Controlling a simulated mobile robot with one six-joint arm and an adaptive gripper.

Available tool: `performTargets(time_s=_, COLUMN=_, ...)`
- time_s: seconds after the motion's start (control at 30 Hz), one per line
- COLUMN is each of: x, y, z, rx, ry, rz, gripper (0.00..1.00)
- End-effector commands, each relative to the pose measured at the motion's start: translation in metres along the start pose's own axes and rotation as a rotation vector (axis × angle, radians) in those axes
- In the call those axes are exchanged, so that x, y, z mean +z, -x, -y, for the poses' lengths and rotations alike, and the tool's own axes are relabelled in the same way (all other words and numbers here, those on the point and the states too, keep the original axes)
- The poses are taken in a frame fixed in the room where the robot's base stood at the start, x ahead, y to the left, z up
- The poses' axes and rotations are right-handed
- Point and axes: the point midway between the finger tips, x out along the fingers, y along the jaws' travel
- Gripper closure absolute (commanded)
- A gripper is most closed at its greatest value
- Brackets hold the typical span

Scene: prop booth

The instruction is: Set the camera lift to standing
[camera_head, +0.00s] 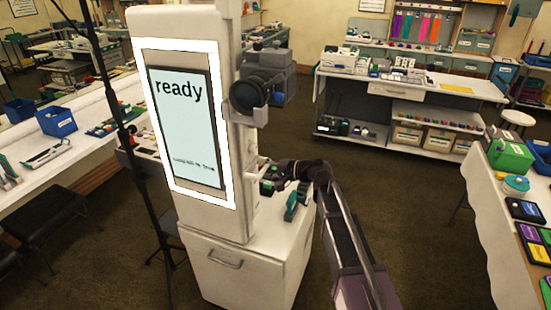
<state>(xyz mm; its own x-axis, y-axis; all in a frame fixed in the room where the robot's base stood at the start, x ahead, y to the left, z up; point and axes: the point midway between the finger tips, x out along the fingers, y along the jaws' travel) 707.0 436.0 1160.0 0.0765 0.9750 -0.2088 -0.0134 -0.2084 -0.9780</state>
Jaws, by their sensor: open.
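A white booth tower (190,20) stands left of centre. Its framed screen (187,120) reads "ready", with a smaller line below that is too small to read. A dark round camera-like part (248,97) is mounted on the tower's right side, partway up a pale upright column. I cannot make out any marked height position for the lift. My gripper (270,172) is beside the tower's lower right side, above the white cabinet top. It is open, with its fingertips small and partly lost among dark and green parts there. I cannot tell whether it touches anything.
The white cabinet (240,270) under the tower has a handle. A green-and-grey item (297,200) lies on its top near my wrist. A black stand pole (108,90) rises at left. Prop tables flank both sides, with a green box (509,154) at right.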

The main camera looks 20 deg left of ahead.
Motion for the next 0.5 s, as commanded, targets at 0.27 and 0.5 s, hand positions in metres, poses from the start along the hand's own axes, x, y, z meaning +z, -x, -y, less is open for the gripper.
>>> performTargets(time_s=0.27, x=0.005, y=0.011, z=0.001, rx=0.013, ry=0.016, rz=-0.005, gripper=0.42)
performTargets(time_s=0.5, x=0.016, y=0.050, z=-0.025, rx=0.126, ry=0.080, rz=-0.016, gripper=0.42)
